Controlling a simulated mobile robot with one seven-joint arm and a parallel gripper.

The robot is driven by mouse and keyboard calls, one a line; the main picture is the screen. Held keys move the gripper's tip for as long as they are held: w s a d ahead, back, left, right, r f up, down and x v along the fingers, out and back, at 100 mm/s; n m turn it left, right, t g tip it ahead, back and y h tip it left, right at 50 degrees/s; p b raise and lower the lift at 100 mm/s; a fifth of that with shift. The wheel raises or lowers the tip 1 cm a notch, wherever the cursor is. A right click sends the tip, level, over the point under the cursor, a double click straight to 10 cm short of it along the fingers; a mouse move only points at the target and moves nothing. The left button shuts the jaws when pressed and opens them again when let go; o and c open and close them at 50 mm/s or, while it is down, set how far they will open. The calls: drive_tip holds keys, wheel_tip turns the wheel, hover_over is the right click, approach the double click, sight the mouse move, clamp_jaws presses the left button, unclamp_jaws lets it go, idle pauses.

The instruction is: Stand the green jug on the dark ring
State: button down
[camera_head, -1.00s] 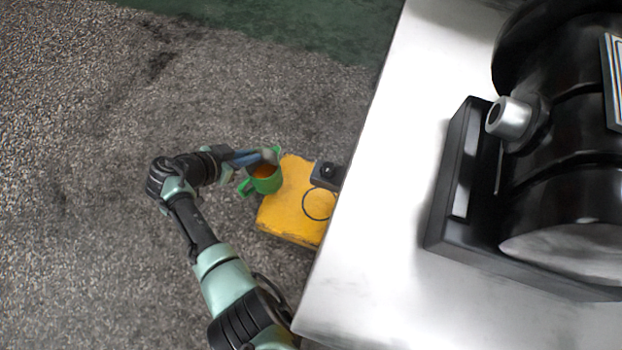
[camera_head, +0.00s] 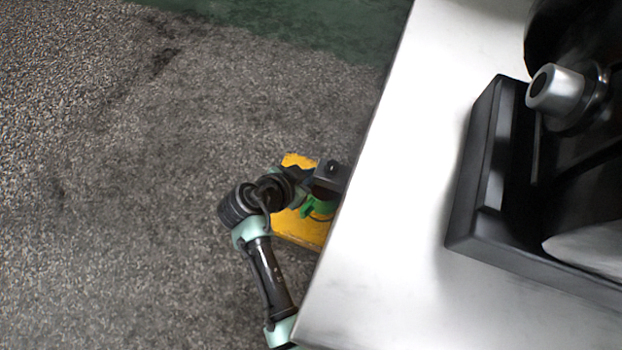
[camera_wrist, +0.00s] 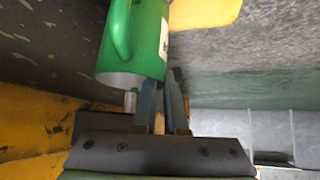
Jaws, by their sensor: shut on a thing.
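The green jug (camera_head: 319,207) is over the yellow platform (camera_head: 301,233) in the head view, partly covered by my arm. In the wrist view the jug (camera_wrist: 147,42) fills the upper middle, with its handle on the left and a grey round end facing my fingers. My gripper (camera_wrist: 165,88) is shut on the jug at that end. I cannot tell whether the jug touches the platform.
A small dark box (camera_head: 331,174) stands close beside the jug at the platform's right. The floor to the left is clear.

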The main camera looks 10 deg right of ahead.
wheel_tip(320, 180, down, 4)
drive_tip(key=b, duration=0.2)
drive_tip(key=shift+r+b, duration=0.2)
drive_tip(key=shift+b, duration=0.2)
drive_tip(key=shift+r, duration=0.1)
drive_tip(key=c, duration=0.9)
unclamp_jaws()
drive_tip(key=shift+c, duration=0.2)
drive_tip(key=shift+a, duration=0.1)
drive_tip(key=p+v, duration=0.7)
drive_tip(key=v, duration=0.5)
drive_tip(key=shift+p, duration=0.4)
